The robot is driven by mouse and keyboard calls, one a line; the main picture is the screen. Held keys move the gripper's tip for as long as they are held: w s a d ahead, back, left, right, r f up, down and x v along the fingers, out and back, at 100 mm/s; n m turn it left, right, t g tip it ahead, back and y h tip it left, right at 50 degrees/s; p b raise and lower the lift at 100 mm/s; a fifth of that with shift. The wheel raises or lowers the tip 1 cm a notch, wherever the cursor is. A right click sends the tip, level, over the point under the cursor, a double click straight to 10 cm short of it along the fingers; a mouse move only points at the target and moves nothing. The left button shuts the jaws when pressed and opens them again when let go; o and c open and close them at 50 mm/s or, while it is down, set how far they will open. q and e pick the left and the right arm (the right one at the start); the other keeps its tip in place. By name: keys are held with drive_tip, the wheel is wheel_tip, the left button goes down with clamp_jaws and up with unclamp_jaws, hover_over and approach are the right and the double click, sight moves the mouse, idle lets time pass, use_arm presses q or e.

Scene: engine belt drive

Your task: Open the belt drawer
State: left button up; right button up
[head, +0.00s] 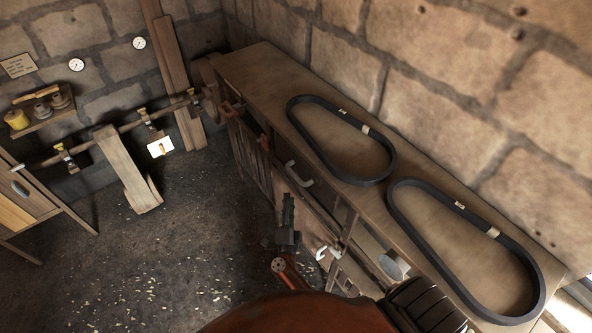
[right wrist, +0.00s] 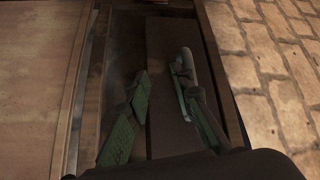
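A long wooden bench (head: 262,75) runs along the stone wall in the head view. Its front has pale curved handles, one upper handle (head: 299,173) and one lower handle (head: 326,253). My right gripper (head: 289,212) is in front of the bench, between these handles in the picture. In the right wrist view its two green fingers (right wrist: 162,112) are apart. A pale handle (right wrist: 186,68) shows by the right-hand finger; I cannot tell if they touch. A brown panel (right wrist: 168,75) lies below the fingers, with a dark gap on its left. Which drawer this is, and how far it is open, is unclear. My left gripper is not in view.
Two black belts (head: 330,102) (head: 460,205) lie on the bench top. A pale round part (head: 394,265) shows under the bench edge. The floor left of the bench is mostly open.

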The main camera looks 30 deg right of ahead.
sight(294, 176)
drive_tip(key=w+d+r+m, duration=0.1)
drive_tip(key=r, duration=0.1)
drive_tip(key=w+d+r+m+g+h, duration=0.1)
drive_tip(key=w+d+r, duration=0.1)
drive_tip(key=w+d+r+m+h+p, duration=0.1)
drive_tip(key=w+d+r, duration=0.1)
drive_tip(key=shift+d+r+m, duration=0.2)
drive_tip(key=shift+d+m, duration=0.05)
drive_tip(key=shift+m, duration=0.05)
drive_tip(key=shift+w+d, duration=0.35)
drive_tip(key=shift+c, duration=0.6)
clamp_jaws()
